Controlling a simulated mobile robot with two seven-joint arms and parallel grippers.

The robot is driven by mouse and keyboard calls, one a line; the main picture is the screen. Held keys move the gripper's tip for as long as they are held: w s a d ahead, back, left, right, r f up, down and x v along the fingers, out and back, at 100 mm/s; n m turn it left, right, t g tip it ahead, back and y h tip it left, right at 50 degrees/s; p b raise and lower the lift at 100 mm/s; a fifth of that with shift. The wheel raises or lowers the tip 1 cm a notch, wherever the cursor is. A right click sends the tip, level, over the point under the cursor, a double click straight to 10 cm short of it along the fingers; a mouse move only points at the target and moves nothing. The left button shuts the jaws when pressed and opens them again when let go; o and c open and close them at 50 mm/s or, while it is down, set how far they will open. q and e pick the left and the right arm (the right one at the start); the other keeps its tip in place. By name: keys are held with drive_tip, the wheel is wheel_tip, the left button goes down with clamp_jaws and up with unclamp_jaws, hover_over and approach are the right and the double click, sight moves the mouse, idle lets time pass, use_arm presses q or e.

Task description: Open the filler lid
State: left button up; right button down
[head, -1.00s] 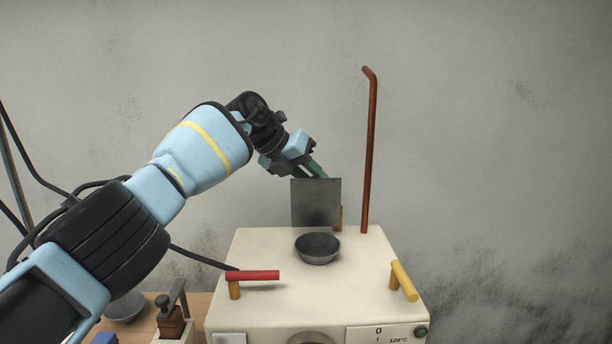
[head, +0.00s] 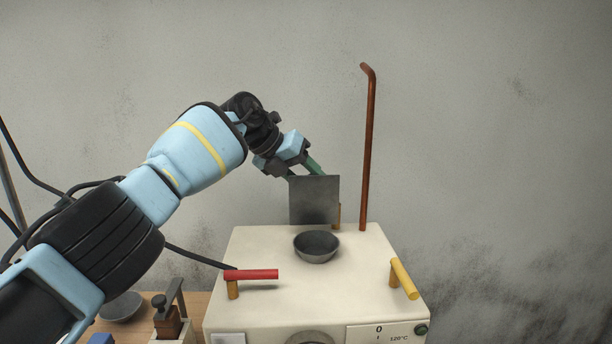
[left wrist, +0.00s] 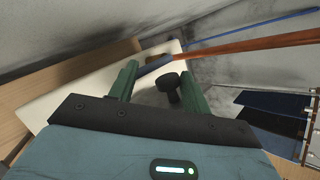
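The filler lid (head: 314,200) is a thin grey square plate. It stands upright behind the round grey filler bowl (head: 317,248) on top of the cream machine, and the bowl's mouth is uncovered. My left gripper (head: 305,170) is behind the lid's top edge, and the lid hides part of its fingertips. In the left wrist view the two green fingers (left wrist: 160,85) are apart, with a dark round knob (left wrist: 170,82) between them and no visible grip on it. My right gripper is not in view.
The cream machine (head: 345,290) carries a red-handled lever (head: 252,274) at front left and a yellow handle (head: 404,279) at right. A tall rust-brown pipe (head: 368,150) rises behind it. A wooden table (head: 143,325) with a grey bowl (head: 122,306) lies at lower left.

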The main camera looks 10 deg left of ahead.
use_arm(q)
drive_tip(key=shift+s+d+r, duration=0.1)
drive_tip(key=shift+d+r, duration=0.1)
drive_tip(key=shift+d, duration=0.05)
drive_tip(key=p+v, duration=0.1)
drive_tip(key=v, duration=0.6)
drive_tip(key=shift+s+a+r, duration=0.15)
drive_tip(key=shift+a, duration=0.2)
